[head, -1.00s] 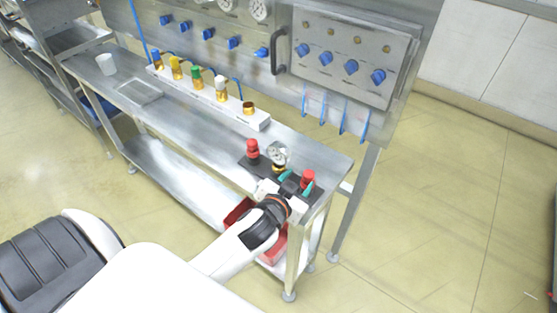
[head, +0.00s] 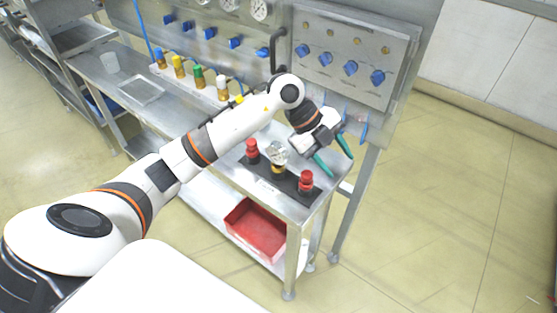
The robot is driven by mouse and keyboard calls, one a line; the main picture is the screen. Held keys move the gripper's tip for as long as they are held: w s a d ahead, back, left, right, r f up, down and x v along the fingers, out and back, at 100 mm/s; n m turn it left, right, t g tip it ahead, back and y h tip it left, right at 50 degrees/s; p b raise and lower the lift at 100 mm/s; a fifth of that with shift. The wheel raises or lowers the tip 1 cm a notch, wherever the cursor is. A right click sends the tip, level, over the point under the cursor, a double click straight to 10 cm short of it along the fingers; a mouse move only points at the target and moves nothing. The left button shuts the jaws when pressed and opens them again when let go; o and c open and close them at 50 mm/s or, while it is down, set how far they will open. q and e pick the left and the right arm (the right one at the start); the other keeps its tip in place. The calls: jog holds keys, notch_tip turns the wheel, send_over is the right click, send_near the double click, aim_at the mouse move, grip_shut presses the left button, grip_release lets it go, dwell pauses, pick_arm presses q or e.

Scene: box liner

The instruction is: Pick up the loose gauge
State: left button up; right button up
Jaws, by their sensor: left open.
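The loose gauge (head: 278,153) has a round silver head on a yellow-gold base. It stands upright on a dark mat (head: 263,178) near the right end of the steel bench, between two red-topped fittings. My left gripper (head: 341,167), with green fingers, is open and empty. In the picture it is right of the gauge and apart from it, with its fingers pointing down to the right over the bench end. My right gripper is not in view.
A red fitting (head: 252,151) and another red fitting (head: 306,181) flank the gauge. Several coloured fittings stand on a white rail (head: 205,90) to the left. A valve panel (head: 352,55) rises behind. A red bin (head: 257,230) sits on the lower shelf.

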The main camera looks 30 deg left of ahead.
aim_at(277, 145)
pick_arm(q)
jog(key=a+n+y, duration=0.1)
jog(key=a+y, duration=0.1)
jog(key=a, duration=0.3)
jog(key=a+r+n+g+y, duration=0.1)
jog(key=a+n+y, duration=0.1)
jog(key=a, duration=0.3)
jog(key=a+r+n+y, duration=0.1)
jog(key=a+y, duration=0.2)
jog(key=a, duration=0.2)
jog(key=shift+w+r+n, duration=0.1)
jog(key=shift+r+n, duration=0.05)
jog(key=shift+n, duration=0.15)
jog(key=shift+a+g+y, duration=0.3)
jog(key=shift+a+y, duration=0.05)
jog(key=shift+y, duration=0.05)
notch_tip(277, 145, down, 6)
jog(key=shift+f+p, duration=0.1)
jog(key=shift+p, duration=0.95)
jog(key=shift+f+p, duration=0.45)
jog(key=shift+f, duration=0.1)
notch_tip(277, 145, down, 4)
jog(key=shift+w+r+p, duration=0.1)
jog(key=shift+r+p, duration=0.05)
jog(key=shift+p, duration=0.6)
jog(key=shift+f, duration=0.4)
jog(key=shift+c, duration=0.2)
grip_shut()
